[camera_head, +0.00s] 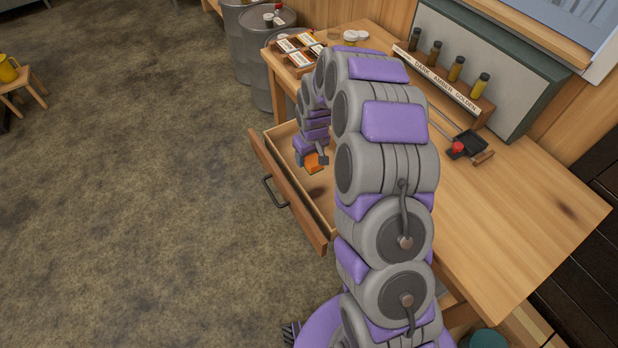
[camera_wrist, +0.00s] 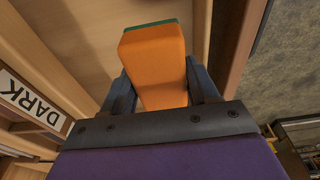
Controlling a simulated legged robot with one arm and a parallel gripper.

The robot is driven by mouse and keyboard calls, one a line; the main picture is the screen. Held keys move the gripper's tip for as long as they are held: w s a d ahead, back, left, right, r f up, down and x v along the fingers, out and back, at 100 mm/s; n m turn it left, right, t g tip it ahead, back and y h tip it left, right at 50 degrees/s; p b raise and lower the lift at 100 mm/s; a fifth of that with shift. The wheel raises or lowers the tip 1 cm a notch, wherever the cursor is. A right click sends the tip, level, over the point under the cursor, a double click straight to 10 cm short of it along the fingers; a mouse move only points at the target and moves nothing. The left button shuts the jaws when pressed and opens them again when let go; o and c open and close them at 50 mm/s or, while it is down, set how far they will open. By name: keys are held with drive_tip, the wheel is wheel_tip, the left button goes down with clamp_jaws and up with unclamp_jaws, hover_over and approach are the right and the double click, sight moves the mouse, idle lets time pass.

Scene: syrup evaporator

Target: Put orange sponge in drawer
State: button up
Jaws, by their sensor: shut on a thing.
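The orange sponge (camera_head: 313,162) is held by my gripper (camera_head: 312,158) over the open drawer (camera_head: 318,196) of the wooden table. In the wrist view the sponge (camera_wrist: 155,65), with a green layer at its far end, sits between the two dark fingers of my gripper (camera_wrist: 160,88). The drawer's pale floor (camera_wrist: 90,30) shows behind it, and the drawer's front wall (camera_wrist: 240,45) runs along the right. I cannot tell whether the sponge touches the drawer floor. My arm hides part of the drawer and table.
The table top (camera_head: 510,200) holds a rack of syrup bottles (camera_head: 455,75), small labelled boxes (camera_head: 292,48) and a dark scoop with a red item (camera_head: 468,146). Metal barrels (camera_head: 250,50) stand behind the table. The floor (camera_head: 130,190) left of the drawer is clear.

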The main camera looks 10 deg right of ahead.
sight(309, 177)
wheel_tip(309, 177, down, 9)
drive_tip(key=shift+r+b, duration=0.1)
drive_tip(key=shift+b, duration=0.9)
drive_tip(key=o, duration=0.9)
drive_tip(key=shift+c, duration=0.2)
